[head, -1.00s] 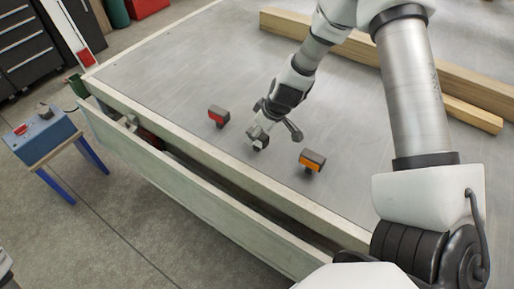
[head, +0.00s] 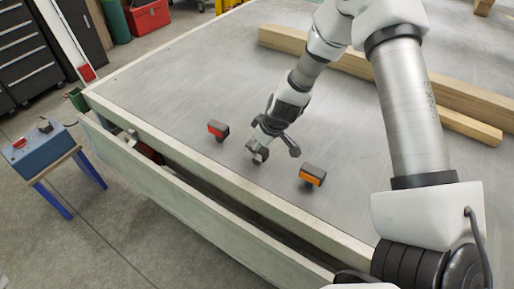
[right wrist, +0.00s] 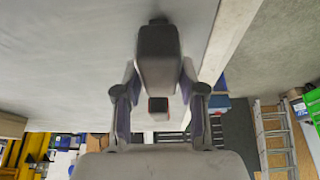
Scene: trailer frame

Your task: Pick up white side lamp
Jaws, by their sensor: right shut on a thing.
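The white side lamp (head: 258,153), a small block with a pale face and a dark grey body, is on the grey trailer deck (head: 170,80) near its front edge. It is between a lamp with a red face (head: 218,131) and one with an orange face (head: 312,175). My right gripper (head: 273,138) is shut on the white side lamp. I cannot tell whether the lamp still touches the deck. In the right wrist view the dark back of the lamp (right wrist: 158,55) is between the fingers. My left gripper is not in view.
Long wooden beams (head: 450,90) lie across the deck behind the arm. A pale side rail (head: 190,207) runs along the front with a gap behind it. A blue box (head: 42,145) stands on a small table at the left. The deck left of the gripper is mostly clear.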

